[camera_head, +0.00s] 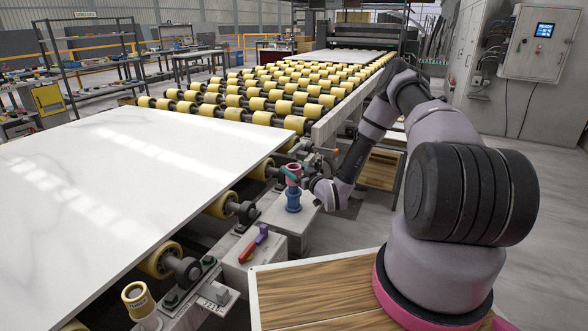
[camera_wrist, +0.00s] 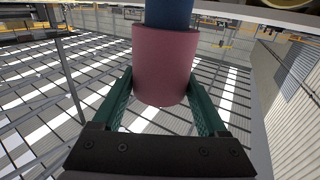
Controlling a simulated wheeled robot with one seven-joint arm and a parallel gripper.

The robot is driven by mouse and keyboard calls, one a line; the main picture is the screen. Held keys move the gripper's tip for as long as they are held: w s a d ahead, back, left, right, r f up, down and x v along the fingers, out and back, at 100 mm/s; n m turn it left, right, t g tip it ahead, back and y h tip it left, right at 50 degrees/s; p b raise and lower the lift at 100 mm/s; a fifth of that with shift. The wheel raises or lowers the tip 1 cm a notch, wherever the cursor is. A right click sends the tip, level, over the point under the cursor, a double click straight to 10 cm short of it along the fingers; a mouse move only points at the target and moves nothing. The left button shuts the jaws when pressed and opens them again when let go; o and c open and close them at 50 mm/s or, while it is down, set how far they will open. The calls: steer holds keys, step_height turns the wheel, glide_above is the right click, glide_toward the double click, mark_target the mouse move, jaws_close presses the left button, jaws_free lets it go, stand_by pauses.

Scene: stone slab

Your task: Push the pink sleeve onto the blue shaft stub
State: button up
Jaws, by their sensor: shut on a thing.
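The pink sleeve (camera_head: 293,181) is upright directly above the blue shaft stub (camera_head: 293,202), which stands on a grey block beside the roller line. My gripper (camera_head: 291,173) is shut on the sleeve. In the wrist view the green fingers (camera_wrist: 162,92) sit on either side of the pink sleeve (camera_wrist: 165,65). The blue stub (camera_wrist: 168,12) meets the sleeve's edge at the top of that view, roughly in line with it. How far the stub reaches inside the sleeve is hidden.
A large white stone slab (camera_head: 120,190) lies to the left on yellow rollers. A red and purple handled tool (camera_head: 253,244) lies on the block in front. A yellow-capped cylinder (camera_head: 138,298) stands at front left. A wooden surface (camera_head: 310,300) is at front right.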

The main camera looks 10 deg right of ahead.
steer(key=shift+f, duration=2.2)
steer(key=o, duration=1.4)
steer(key=shift+c, duration=0.2)
steer(key=shift+s, duration=0.1)
steer(key=v, duration=1)
steer(key=shift+s, duration=0.35)
steer(key=shift+d, duration=0.15)
